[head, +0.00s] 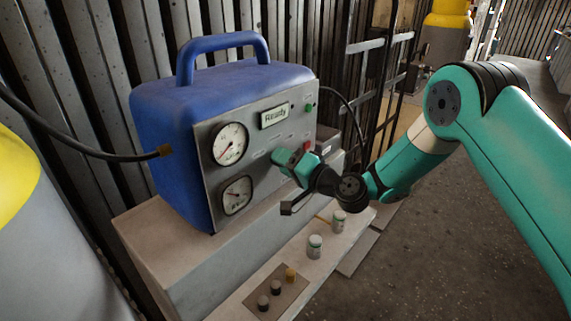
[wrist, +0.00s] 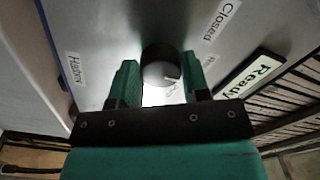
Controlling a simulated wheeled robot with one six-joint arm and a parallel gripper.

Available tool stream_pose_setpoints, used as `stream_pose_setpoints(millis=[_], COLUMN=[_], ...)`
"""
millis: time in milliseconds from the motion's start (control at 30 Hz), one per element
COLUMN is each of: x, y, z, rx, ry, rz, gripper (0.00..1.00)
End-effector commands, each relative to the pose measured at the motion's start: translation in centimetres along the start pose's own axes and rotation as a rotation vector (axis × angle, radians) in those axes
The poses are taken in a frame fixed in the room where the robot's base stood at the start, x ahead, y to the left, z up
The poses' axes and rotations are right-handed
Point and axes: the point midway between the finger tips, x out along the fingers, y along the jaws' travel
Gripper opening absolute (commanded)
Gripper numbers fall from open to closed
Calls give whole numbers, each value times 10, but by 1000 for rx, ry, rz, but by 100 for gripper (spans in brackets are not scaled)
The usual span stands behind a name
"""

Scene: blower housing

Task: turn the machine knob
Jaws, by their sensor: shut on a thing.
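The machine (head: 165,115) is a blue case with a handle and a grey front panel (head: 262,165), standing on a pale ledge. The machine knob (wrist: 160,66) is dark and round with a lighter face, and sits on the panel in the wrist view. My gripper (head: 290,160) reaches the panel from the right, with its green fingers on either side of the knob and shut on it. The gripper hides the knob in the head view. A "Closed" label (wrist: 215,20) and a "Ready" display (wrist: 252,72) show near the knob in the wrist view.
Small jars (head: 315,246) stand on the lower ledge below my gripper. A black hose (head: 75,138) joins the case's left side.

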Motion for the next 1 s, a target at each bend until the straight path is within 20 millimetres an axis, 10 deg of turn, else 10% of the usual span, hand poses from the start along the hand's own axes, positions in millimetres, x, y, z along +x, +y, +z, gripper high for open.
stream_pose_setpoints(millis=[1000], x=[-1], y=[-1], z=[-2], rx=[898], ry=[3], rz=[3], gripper=[19])
